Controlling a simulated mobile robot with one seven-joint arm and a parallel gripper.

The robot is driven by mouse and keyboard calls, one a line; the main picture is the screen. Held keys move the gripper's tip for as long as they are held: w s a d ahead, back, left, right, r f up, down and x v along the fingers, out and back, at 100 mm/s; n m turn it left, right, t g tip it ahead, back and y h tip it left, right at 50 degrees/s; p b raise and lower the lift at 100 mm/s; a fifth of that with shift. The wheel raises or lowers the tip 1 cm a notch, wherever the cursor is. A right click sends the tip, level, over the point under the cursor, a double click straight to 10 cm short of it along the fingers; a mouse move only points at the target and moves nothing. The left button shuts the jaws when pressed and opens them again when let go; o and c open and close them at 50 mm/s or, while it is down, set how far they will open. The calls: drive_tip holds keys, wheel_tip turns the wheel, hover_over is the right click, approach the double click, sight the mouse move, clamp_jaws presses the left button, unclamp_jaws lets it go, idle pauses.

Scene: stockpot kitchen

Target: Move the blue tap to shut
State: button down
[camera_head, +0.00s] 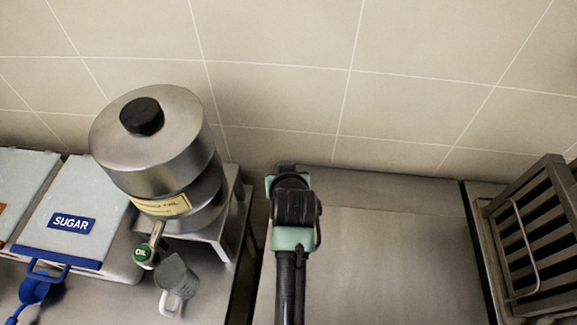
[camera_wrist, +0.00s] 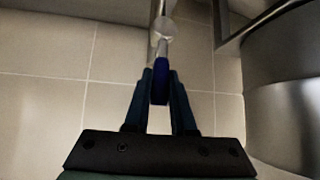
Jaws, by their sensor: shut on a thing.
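In the wrist view, the blue tap (camera_wrist: 160,90) is a narrow blue lever between the two dark fingers of my gripper (camera_wrist: 160,75). The gripper is shut on it. Above the lever in that view, a thin metal stem leads to a pale rounded fitting (camera_wrist: 163,30) and a pipe. In the head view, my wrist is over the gap between the left counter and the right steel surface. My fingertips and the blue tap are hidden there.
A steel oil drum (camera_head: 150,150) with a green-ended OIL tap (camera_head: 142,252) stands left of my arm. The steel surface (camera_head: 390,260) right is clear; a slatted rack (camera_head: 535,235) stands beyond.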

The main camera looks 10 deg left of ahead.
drive_tip(key=shift+a+h, duration=0.15)
drive_tip(key=shift+h, duration=0.15)
drive_tip(key=c, duration=0.8)
unclamp_jaws()
drive_tip(key=shift+o, duration=0.2)
drive_tip(key=b+v, duration=0.1)
drive_tip(key=v, duration=1.2)
